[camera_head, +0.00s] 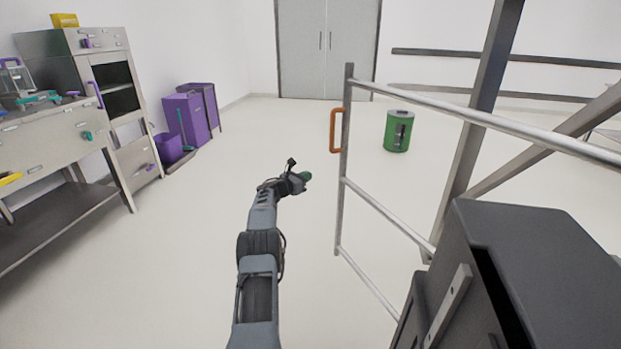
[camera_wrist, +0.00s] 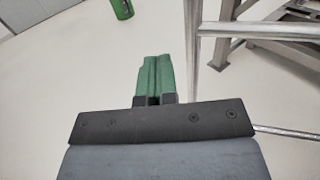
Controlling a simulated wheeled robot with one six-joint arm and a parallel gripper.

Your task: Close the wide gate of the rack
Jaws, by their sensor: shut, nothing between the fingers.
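The wide gate (camera_head: 344,150) is a frame of grey metal bars at the centre right of the head view. It stands swung out from the rack (camera_head: 482,110), and an orange handle (camera_head: 333,130) sits on its upright end post. My gripper (camera_head: 305,176) is left of that post and lower than the handle, apart from it. In the wrist view, the green fingers of my gripper (camera_wrist: 157,62) are together with nothing between them. The gate post (camera_wrist: 193,50) shows just right of the fingers there. The handle is not visible in the wrist view.
A green bin (camera_head: 397,131) stands on the floor behind the gate. A dark grey box (camera_head: 540,240) is at the lower right. A metal workbench (camera_head: 60,130) and purple bins (camera_head: 187,118) line the left. The floor between them and the gate is clear.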

